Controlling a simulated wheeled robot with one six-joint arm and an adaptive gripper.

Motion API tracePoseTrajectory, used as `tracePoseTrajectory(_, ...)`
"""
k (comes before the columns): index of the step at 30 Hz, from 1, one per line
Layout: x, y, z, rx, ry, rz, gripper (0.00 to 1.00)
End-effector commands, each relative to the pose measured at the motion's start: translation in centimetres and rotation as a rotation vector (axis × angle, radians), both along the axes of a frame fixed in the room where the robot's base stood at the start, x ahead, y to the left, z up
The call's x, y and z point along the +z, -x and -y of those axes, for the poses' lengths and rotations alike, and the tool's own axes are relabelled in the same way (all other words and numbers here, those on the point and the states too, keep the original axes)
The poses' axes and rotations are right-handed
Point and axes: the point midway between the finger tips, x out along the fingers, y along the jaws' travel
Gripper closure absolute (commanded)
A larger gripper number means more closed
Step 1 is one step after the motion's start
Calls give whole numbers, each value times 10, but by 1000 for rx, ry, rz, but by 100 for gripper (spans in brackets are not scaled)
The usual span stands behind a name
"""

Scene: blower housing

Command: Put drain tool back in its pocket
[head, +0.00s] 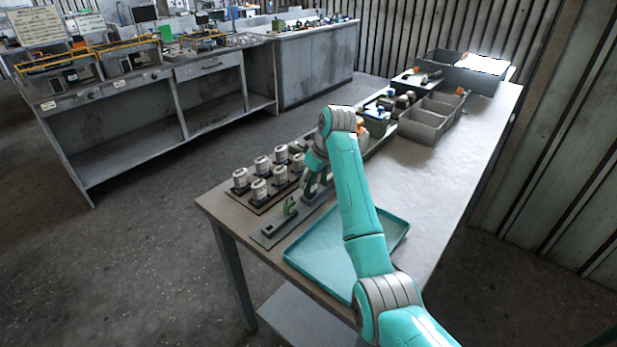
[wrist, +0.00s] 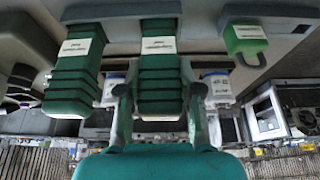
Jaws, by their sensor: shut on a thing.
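My gripper (head: 315,172) is low over the tool rack (head: 268,232) near the table's left edge. In the wrist view its fingers (wrist: 160,95) stand on both sides of a green ribbed tool with a white label, which I take as the drain tool (wrist: 160,75). The label is too blurred to read. The tool's far end meets the grey rack edge; I cannot tell whether it sits in a pocket. A similar green tool (wrist: 75,75) stands to its left, apart from it. A smaller green labelled handle (wrist: 245,40) is to the right; one green handle (head: 290,206) shows in the head view.
Several white-and-black canisters (head: 261,165) stand beside the rack. A teal tray (head: 310,262) lies empty at the table's front. Grey bins (head: 422,125) and small parts are farther back. The table's right side (head: 450,165) is clear.

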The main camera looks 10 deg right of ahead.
Motion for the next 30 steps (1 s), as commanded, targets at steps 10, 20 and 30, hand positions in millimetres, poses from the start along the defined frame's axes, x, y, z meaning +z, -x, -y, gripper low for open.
tracePoseTrajectory(10, -2, 0, 0, 0, 0, 0, 36)
tracePoseTrajectory(20, 6, 2, 2, 0, 0, 0, 36)
tracePoseTrajectory(30, 53, 18, 13, 1, 0, 2, 36)
